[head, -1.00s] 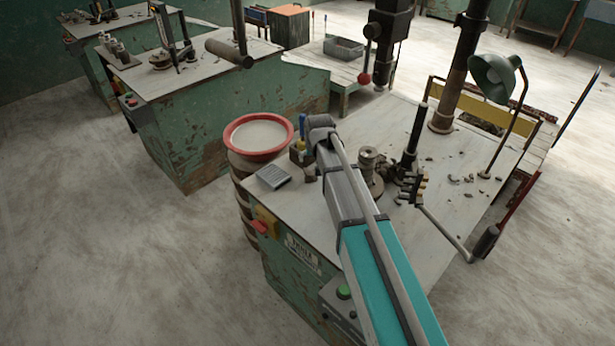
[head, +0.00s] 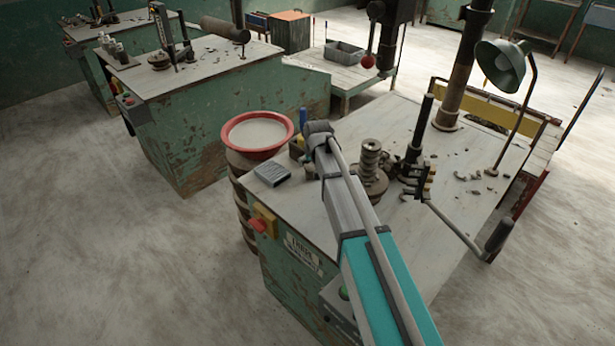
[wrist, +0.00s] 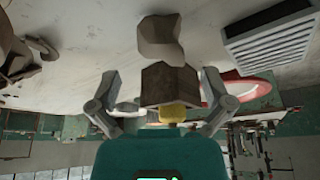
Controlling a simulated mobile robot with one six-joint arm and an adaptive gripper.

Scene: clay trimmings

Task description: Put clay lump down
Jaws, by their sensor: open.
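The clay lump (wrist: 160,38) is a grey-brown, faceted piece against the pale tabletop in the wrist view. A small brownish lump (head: 310,171), likely the same one, shows beside my arm in the head view. My gripper (wrist: 161,76) is open, with one finger on each side of the picture and a gap between them. The lump appears just past the fingertips, apart from both. My fingers are hidden behind my arm in the head view. I cannot tell how the lump's underside meets the table.
A grey ribbed block (head: 272,173) and red-rimmed bowl (head: 257,134) are to the left. A stacked spindle (head: 370,165) stands right of my arm. Clay scraps lie further right.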

